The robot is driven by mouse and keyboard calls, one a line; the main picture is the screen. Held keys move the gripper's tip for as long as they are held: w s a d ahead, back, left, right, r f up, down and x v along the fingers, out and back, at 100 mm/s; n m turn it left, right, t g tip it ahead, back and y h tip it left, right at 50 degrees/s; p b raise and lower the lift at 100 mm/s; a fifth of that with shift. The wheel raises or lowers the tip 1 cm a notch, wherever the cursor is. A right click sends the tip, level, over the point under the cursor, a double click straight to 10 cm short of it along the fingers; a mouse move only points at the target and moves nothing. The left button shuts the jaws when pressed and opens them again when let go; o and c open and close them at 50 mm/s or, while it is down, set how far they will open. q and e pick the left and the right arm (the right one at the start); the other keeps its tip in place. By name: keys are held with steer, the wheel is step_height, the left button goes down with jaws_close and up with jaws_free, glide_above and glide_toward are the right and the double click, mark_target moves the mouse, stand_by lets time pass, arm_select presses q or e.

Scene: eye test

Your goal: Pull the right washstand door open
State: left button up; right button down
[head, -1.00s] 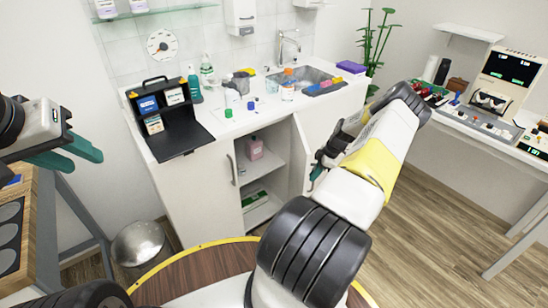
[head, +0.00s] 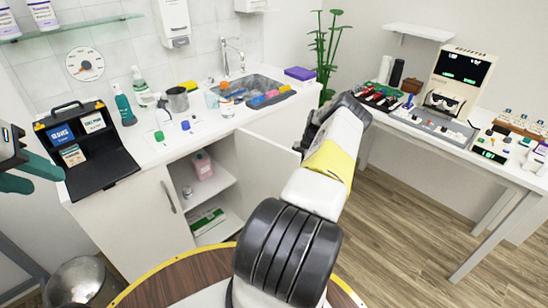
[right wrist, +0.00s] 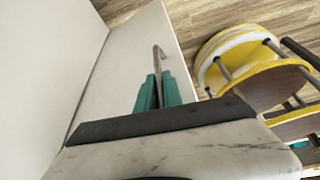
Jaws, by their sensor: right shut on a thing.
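The washstand's right door (head: 268,168) is white and stands swung well out from the cabinet, its inner face toward me. My right gripper (right wrist: 158,90) is shut on the metal door handle (right wrist: 157,58), with its teal fingers on either side of the bar. In the head view my right arm hides that gripper and the handle. The outer door face (right wrist: 130,70) shows in the right wrist view. The left door (head: 140,225) is closed. My left gripper (head: 30,174) is at the left edge of the head view, fingers apart and empty, partly cut off.
The open cabinet shows a shelf (head: 215,190) with a pink bottle (head: 203,166). A black case (head: 95,160), bottles and a sink (head: 250,88) are on top. A metal bin (head: 80,283) stands lower left. A console table (head: 430,128) stands right, with bare floor before it.

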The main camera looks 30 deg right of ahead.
steer(key=shift+w+d+f, duration=0.1)
steer(key=shift+d, duration=0.25)
steer(key=c, duration=1.5)
jaws_free()
steer(key=shift+w, duration=0.1)
steer(key=v, duration=0.8)
